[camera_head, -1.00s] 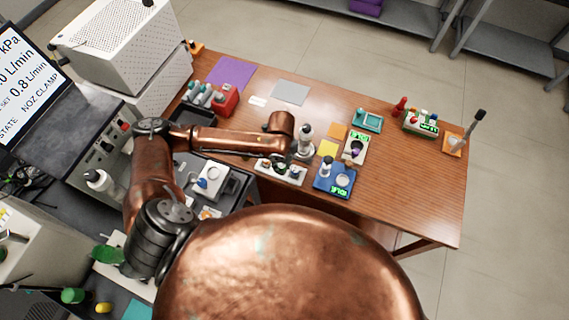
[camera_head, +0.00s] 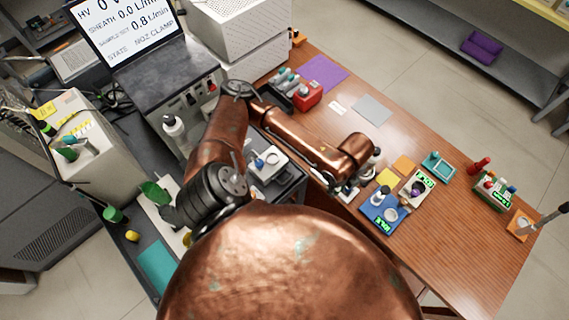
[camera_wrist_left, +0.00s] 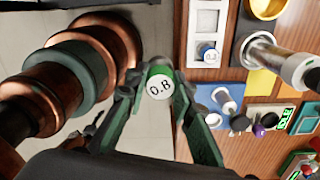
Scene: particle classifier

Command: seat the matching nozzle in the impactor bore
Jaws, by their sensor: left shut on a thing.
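My left gripper (camera_wrist_left: 158,95) is shut on a small green-sided piece with a pale round top marked 0.8 (camera_wrist_left: 159,87), seen end-on in the left wrist view. In the head view the left gripper (camera_head: 368,166) is over the wooden table's near edge, largely hidden by its copper wrist. A white block with a blue knob (camera_head: 268,162) stands in a dark tray left of the gripper. A metal cylinder with a pale end (camera_wrist_left: 280,58) shows at the right of the wrist view. I cannot tell which part has the impactor bore. My right gripper is out of view.
A blue device (camera_head: 376,210) and a white device with a dark purple knob (camera_head: 415,188) stand right of the gripper. A red block (camera_head: 308,95) is at the back. The monitor (camera_head: 125,25) shows 0.8 L/min and NOZ CLAMP. Bare wood (camera_head: 450,235) lies front right.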

